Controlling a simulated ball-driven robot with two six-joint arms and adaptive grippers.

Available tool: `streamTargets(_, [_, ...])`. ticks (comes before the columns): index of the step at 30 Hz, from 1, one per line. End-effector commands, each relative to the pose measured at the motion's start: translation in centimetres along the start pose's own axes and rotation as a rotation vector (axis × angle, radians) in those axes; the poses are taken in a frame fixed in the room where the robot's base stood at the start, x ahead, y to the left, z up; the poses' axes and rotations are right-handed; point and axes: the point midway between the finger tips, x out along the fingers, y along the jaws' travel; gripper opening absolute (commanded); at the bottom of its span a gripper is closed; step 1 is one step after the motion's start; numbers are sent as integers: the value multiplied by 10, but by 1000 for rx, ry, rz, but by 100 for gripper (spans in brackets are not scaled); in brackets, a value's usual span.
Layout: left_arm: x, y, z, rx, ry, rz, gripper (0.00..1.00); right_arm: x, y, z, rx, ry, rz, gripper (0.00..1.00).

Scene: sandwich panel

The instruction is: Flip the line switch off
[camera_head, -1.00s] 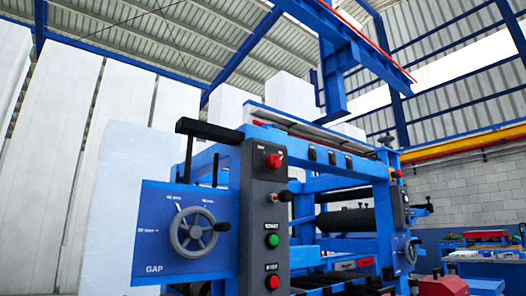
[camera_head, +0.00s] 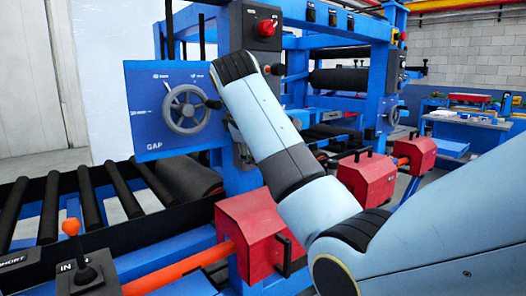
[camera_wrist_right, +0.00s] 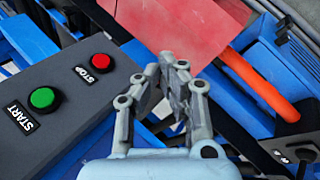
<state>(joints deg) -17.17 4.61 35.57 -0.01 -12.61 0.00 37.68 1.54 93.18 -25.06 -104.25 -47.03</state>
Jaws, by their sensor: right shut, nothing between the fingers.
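The dark control panel (camera_head: 258,48) stands on the blue machine frame. A red knob (camera_head: 267,27) is near its top, and a small dark-tipped lever (camera_head: 278,69) sticks out below it. Their labels are too small to read, so I cannot tell which is the line switch. In the right wrist view the panel shows a green START button (camera_wrist_right: 44,98) and a red STOP button (camera_wrist_right: 102,62). My right gripper (camera_wrist_right: 173,65) is shut and empty, beside the panel past the STOP button. My left gripper is not in view.
The blue GAP plate with a grey handwheel (camera_head: 186,108) is left of the panel. Red housings (camera_head: 262,225) and an orange shaft (camera_head: 180,268) lie below. A roller conveyor (camera_head: 45,205) and an orange-knobbed lever (camera_head: 72,228) are at lower left.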

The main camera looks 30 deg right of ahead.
Motion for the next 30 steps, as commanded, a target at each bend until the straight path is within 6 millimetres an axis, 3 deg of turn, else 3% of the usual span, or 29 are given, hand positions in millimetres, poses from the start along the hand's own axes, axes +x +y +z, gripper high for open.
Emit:
streamTargets(1, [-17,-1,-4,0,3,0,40,-61,48,-12,47,58,55,0])
streamTargets(3, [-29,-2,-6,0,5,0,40,-126,94,-21,108,127,117,0])
streamTargets(6, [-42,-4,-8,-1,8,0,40,-206,148,-27,186,230,205,0])
streamTargets(9, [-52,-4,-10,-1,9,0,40,-266,187,-30,236,313,270,0])
streamTargets(12, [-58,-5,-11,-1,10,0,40,-302,209,-32,263,359,305,0])
streamTargets(17, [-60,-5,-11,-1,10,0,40,-321,221,-31,278,384,324,0])
streamTargets(30, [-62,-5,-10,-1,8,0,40,-311,224,-34,277,380,324,0])
